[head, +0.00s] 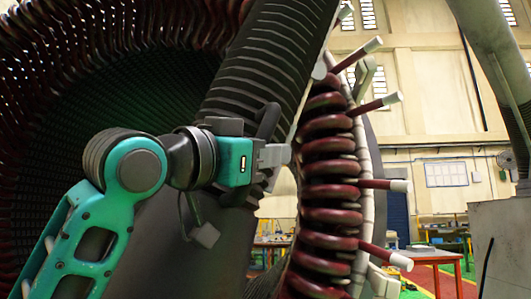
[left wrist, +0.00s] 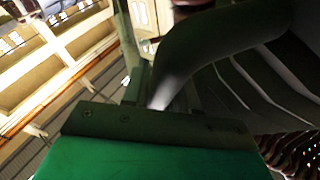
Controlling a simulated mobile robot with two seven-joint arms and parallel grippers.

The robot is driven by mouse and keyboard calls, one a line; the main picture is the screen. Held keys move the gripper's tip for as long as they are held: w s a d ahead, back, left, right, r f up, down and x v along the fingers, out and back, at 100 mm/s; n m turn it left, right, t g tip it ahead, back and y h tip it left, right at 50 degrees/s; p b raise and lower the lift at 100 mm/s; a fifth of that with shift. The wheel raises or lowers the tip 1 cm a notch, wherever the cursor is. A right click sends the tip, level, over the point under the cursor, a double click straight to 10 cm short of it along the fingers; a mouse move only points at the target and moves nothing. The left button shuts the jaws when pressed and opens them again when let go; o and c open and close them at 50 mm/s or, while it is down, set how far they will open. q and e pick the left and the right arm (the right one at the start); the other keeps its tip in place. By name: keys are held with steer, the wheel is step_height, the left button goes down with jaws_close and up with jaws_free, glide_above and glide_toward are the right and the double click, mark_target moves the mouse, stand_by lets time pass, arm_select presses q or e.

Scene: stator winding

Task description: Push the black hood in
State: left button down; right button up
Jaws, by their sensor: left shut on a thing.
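A dark curved piece (head: 268,121), which looks to be the black hood, shows beside the grey fingers of my left gripper (head: 275,156), in front of the ribbed stator column. In the left wrist view the same dark piece (left wrist: 220,42) curves down and tapers to between the fingers of my left gripper (left wrist: 160,95). The left gripper is shut on it. The fingertips point right, toward the red coil stack (head: 330,180). The far end of the hood and the exact contact are hidden. My right gripper is not in view.
The stator's slotted inner wall (head: 95,95) fills the left, under dark red windings (head: 110,30). Several red rods with pale caps (head: 385,185) stick out to the right of the coils. A red table (head: 440,258) and a grey cabinet (head: 500,235) stand farther off.

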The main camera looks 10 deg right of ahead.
arm_select(q)
steer(key=c, duration=1.1)
jaws_free()
steer(key=shift+s+r, duration=0.15)
steer(key=shift+s, duration=0.05)
steer(key=shift+o, duration=0.7)
steer(key=shift+w, duration=0.1)
steer(key=shift+a, duration=0.1)
steer(key=b+v, duration=0.1)
steer(key=v, duration=1.2)
